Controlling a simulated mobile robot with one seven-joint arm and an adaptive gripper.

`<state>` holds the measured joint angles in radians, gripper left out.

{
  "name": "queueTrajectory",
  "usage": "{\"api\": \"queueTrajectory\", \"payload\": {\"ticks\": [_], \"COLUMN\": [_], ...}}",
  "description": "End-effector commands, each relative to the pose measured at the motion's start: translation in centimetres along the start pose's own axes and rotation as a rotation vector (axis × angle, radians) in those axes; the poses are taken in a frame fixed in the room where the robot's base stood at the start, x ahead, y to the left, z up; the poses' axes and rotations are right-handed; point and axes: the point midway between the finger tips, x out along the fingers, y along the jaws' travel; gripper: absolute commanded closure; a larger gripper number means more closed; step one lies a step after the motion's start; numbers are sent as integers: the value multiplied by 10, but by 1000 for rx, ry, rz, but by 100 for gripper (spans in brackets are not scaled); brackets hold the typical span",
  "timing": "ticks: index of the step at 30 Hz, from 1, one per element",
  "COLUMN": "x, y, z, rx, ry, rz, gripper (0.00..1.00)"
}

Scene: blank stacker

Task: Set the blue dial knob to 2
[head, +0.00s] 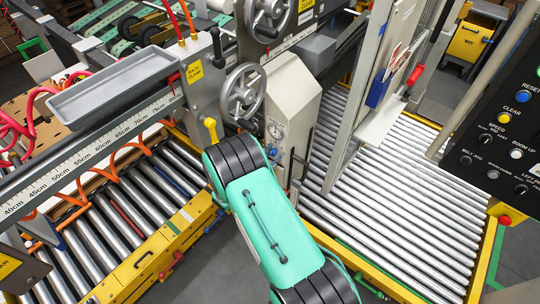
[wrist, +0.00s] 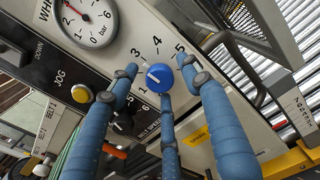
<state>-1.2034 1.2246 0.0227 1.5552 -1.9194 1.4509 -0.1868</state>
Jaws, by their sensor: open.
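The blue dial knob (wrist: 160,78) sits on a pale panel in the middle of the wrist view. Printed numbers 3, 4 and 5 show around its upper side; the lower numbers are partly covered by a finger. Its white pointer line points left and slightly up, below the 3; the exact setting is hard to read. My gripper (wrist: 160,76) is open, with three blue fingers spread around the knob, left, right and below. Whether any fingertip touches it I cannot tell.
On the same machine are a pressure gauge (wrist: 90,22), a yellow button (wrist: 81,93) by the JOG label and a black knob (wrist: 123,122) close to the left finger. The head view shows handwheels (head: 243,92), a roller conveyor (head: 390,200) and a black control panel (head: 500,130).

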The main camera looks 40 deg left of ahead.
Motion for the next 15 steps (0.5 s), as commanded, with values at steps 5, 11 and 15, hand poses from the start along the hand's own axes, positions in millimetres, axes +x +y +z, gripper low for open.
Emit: {"api": "queueTrajectory", "payload": {"ticks": [5, 11, 15], "x": [0, 0, 0], "y": [0, 0, 0], "z": [0, 0, 0], "rx": [0, 0, 0], "ry": [0, 0, 0], "rz": [0, 0, 0], "gripper": [54, 94, 97]}}
